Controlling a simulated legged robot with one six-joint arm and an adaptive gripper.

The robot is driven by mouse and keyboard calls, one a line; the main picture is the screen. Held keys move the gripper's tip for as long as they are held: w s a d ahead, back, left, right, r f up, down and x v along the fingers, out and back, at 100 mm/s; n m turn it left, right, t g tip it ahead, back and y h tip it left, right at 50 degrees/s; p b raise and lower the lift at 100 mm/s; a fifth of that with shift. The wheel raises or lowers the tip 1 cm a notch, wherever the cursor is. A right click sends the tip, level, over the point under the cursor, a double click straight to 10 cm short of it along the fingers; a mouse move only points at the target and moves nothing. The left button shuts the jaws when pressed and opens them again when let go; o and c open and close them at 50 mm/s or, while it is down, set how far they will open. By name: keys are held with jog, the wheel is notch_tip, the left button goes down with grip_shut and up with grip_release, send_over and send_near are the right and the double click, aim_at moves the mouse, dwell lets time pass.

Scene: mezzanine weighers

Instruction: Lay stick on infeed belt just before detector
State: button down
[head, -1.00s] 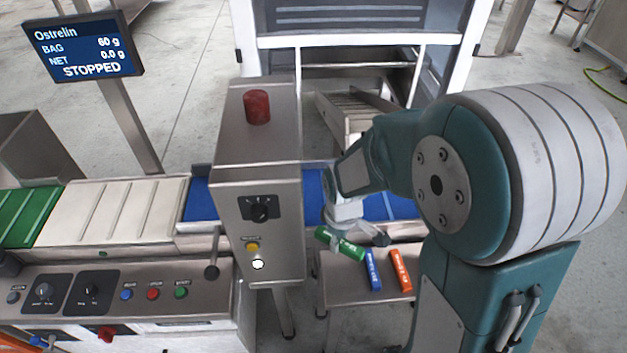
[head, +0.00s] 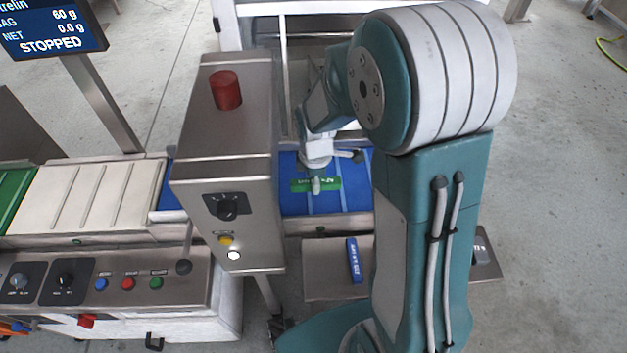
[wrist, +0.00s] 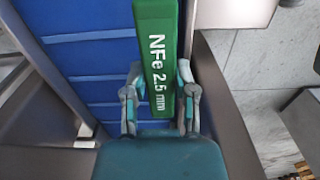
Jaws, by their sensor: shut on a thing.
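The green stick (head: 330,185) is in my gripper (head: 316,186), over the blue infeed belt (head: 350,199) just right of the metal detector housing (head: 229,125). In the wrist view the green stick (wrist: 157,60), lettered "NFe 2.5 mm", lies between the two fingers of my gripper (wrist: 160,95), which are shut on it. The blue belt (wrist: 95,55) is below and to the left of it there. I cannot tell whether the stick touches the belt.
A blue stick (head: 354,260) lies on the metal shelf (head: 320,285) in front of the belt. My arm hides part of that shelf. The display (head: 50,32) reads STOPPED.

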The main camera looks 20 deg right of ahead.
jog(key=w+f, duration=0.2)
jog(key=w+d+f, duration=0.1)
jog(key=w, duration=0.1)
jog(key=w+d+f, duration=0.1)
jog(key=f, duration=0.1)
jog(key=shift+w+d+f, duration=0.25)
jog(key=shift+w+f, duration=0.1)
jog(key=shift+w, duration=0.05)
jog(key=shift+w+a+f, duration=0.2)
jog(key=shift+w+f, duration=0.15)
jog(key=shift+f, duration=0.05)
jog(key=shift+w+d+f, duration=0.1)
jog(key=shift+d+f, duration=0.05)
jog(key=shift+f, duration=0.7)
jog(key=shift+d+f, duration=0.1)
jog(key=shift+f, duration=0.75)
jog(key=shift+f, duration=0.1)
jog(key=shift+c, duration=2.1)
grip_release()
jog(key=shift+a, duration=0.2)
